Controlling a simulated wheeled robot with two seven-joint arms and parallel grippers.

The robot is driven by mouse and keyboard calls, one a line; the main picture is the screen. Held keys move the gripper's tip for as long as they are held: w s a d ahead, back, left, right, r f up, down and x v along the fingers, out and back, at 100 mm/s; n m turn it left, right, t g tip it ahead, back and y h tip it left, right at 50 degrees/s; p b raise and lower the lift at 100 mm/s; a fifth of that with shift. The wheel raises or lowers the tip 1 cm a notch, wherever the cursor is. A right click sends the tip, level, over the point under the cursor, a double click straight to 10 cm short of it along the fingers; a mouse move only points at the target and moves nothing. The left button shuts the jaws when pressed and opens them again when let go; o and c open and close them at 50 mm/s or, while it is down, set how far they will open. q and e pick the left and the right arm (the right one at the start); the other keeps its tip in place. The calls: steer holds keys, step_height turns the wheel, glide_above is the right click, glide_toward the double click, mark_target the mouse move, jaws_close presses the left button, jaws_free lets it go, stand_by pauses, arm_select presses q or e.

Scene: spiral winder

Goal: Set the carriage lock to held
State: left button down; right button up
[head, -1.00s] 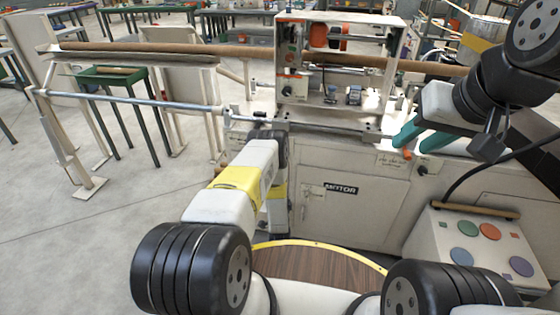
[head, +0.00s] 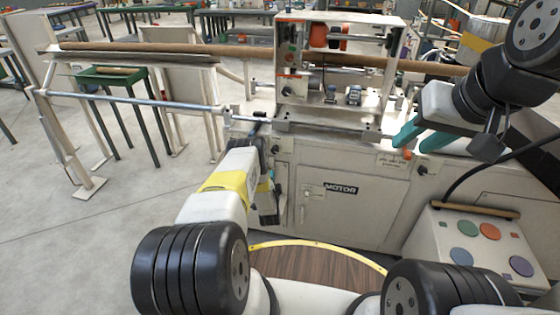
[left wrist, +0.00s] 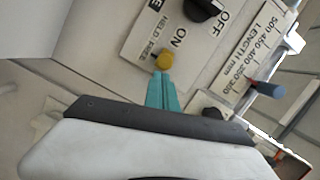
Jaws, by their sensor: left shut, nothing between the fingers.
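The carriage lock shows in the left wrist view as a yellow knob (left wrist: 165,61) beside a white plate lettered HELD and FREE (left wrist: 148,42). I cannot tell which word it stands at. My left gripper (left wrist: 163,78) is shut and empty; its teal fingertips are just below the yellow knob, close to or touching it. In the head view the left hand hangs at the left end of the machine front and the lock is hidden or too small to see. My right gripper (head: 408,140) is open, its two teal fingers apart, over the right part of the machine.
A black ON/OFF switch (left wrist: 203,8) sits above the lock, and a length scale (left wrist: 251,55) with a blue-tipped pointer (left wrist: 267,89) is to its right. The winder cabinet (head: 340,205) fills the middle. A button box (head: 480,245) stands at the right; open floor lies left.

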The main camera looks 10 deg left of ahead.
arm_select(q)
steer(key=shift+w+a, duration=0.1)
steer(key=shift+a, duration=2.55)
